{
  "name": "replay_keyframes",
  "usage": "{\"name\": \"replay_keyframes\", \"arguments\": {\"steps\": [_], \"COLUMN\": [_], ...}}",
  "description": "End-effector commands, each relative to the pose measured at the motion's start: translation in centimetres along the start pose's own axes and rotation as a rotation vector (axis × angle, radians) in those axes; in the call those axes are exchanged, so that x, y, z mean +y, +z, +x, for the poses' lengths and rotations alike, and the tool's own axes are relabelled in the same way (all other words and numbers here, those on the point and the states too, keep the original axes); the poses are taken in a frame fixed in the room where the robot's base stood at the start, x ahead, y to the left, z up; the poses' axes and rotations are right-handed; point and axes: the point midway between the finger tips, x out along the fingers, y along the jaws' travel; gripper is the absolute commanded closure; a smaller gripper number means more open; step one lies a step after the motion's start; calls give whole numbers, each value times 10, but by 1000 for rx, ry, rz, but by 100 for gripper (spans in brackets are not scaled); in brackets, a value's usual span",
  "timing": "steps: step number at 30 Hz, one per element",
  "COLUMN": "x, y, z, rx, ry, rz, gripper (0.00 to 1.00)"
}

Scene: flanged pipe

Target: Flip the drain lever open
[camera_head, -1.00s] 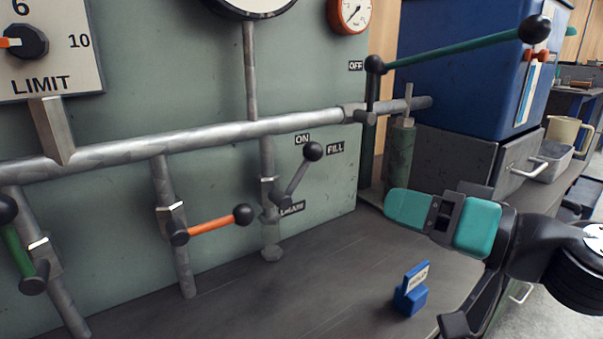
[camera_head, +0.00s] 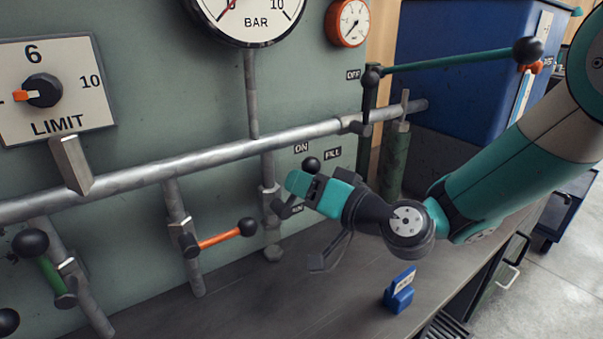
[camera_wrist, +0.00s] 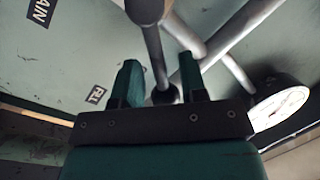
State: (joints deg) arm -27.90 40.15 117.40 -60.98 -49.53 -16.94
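The drain lever is a grey rod with a black ball knob (camera_head: 311,164), on the vertical pipe by the green panel. It slants up and right from its pivot, and my gripper hides most of the rod in the head view. My gripper (camera_head: 303,184) is at the lever. In the wrist view, the lever's rod (camera_wrist: 154,48) runs between the two parted fingers of my gripper (camera_wrist: 160,78), with gaps on both sides. The knob (camera_wrist: 165,96) lies between the fingers near the palm. Contact cannot be told. The DRAIN label (camera_wrist: 38,11) and FILL label (camera_wrist: 97,94) show on the panel.
An orange lever (camera_head: 219,239) is left of my gripper, and a green lever (camera_head: 50,274) farther left. A horizontal pipe (camera_head: 215,160) crosses above. A long green-handled lever (camera_head: 450,60) is upper right. A small blue sign block (camera_head: 399,293) stands on the bench.

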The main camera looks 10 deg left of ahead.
Motion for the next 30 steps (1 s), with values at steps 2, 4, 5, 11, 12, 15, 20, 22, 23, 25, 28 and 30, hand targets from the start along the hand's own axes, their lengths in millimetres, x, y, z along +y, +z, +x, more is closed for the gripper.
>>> {"name": "replay_keyframes", "arguments": {"steps": [2, 4, 5, 11, 12, 15, 20, 22, 23, 25, 28, 30], "x": [-1, 0, 0, 0, 0, 0, 0, 0, 0, -3, -7, -8], "y": [-1, -1, 0, 0, 0, 0, -1, -1, -1, -2, -2, -2], "z": [7, 10, 11, 11, 11, 11, 11, 11, 11, 12, 12, 12], "rx": [0, 1, 1, 1, 1, 1, 2, 3, 2, -3, -15, -20], "ry": [-1, 0, 0, 1, 1, 1, 1, 1, 1, 3, 14, 20], "rz": [-1, -1, -1, 0, 0, 0, -1, -1, -3, -37, -106, -132], "gripper": [61, 61, 61, 61, 61, 79, 100, 100, 100, 100, 100, 100]}}
